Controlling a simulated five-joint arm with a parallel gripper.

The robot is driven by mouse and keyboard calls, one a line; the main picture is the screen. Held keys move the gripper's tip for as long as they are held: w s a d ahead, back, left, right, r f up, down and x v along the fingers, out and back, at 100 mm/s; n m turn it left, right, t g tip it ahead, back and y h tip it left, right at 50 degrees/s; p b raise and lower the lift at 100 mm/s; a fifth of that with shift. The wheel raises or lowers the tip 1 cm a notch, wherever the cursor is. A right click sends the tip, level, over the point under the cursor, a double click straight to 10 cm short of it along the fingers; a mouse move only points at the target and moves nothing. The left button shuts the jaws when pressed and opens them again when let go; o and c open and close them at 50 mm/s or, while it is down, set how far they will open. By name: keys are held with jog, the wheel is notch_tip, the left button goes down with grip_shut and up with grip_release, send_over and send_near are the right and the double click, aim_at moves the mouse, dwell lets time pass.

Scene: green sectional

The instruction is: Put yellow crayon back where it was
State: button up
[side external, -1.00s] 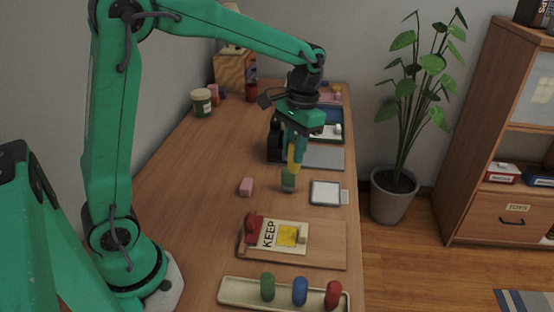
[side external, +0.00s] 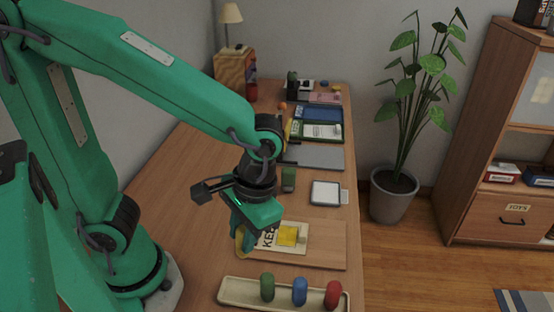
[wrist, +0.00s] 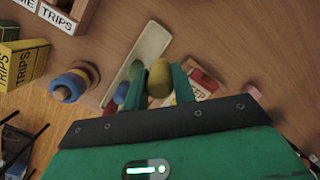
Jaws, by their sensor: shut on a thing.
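My gripper (side external: 243,238) is shut on the yellow crayon (wrist: 159,78), which sits between its two fingers in the wrist view. In the side view the crayon is mostly hidden by the fingers. The gripper hangs over the left side of the KEEP box and board, a little behind the left end of the cream tray (side external: 237,293). A green crayon (side external: 267,287), a blue crayon (side external: 300,291) and a red crayon (side external: 333,295) stand upright in the tray. The tray's left end is bare.
The KEEP box (side external: 290,236) lies on a wooden board (side external: 325,245). Behind are a green block (side external: 288,179) and a white-framed pad (side external: 325,193). A ring stack (wrist: 75,84) shows in the wrist view. The table's left middle is clear.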

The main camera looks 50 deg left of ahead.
jog(key=shift+s+f, duration=0.2)
jog(key=shift+s, duration=0.45)
jog(key=shift+s+f, duration=0.2)
jog(key=shift+s, duration=0.45)
jog(key=shift+f, duration=0.1)
jog(key=shift+w+d+x, duration=0.1)
jog(key=shift+w+x, duration=0.05)
jog(key=shift+x, duration=0.8)
jog(key=shift+w+d+x, duration=0.1)
jog(key=shift+w+x, duration=0.05)
jog(key=shift+x, duration=0.75)
jog(key=shift+w+d+x, duration=0.1)
jog(key=shift+w+x, duration=0.1)
jog(key=shift+x, duration=0.75)
jog(key=shift+f, duration=0.15)
jog(key=shift+w+x, duration=0.15)
jog(key=shift+x, duration=0.75)
jog(key=shift+w+x, duration=0.15)
jog(key=shift+x, duration=0.7)
jog(key=shift+d+f, duration=0.15)
jog(key=shift+f, duration=0.2)
jog(key=o, duration=1)
jog(key=shift+r, duration=0.2)
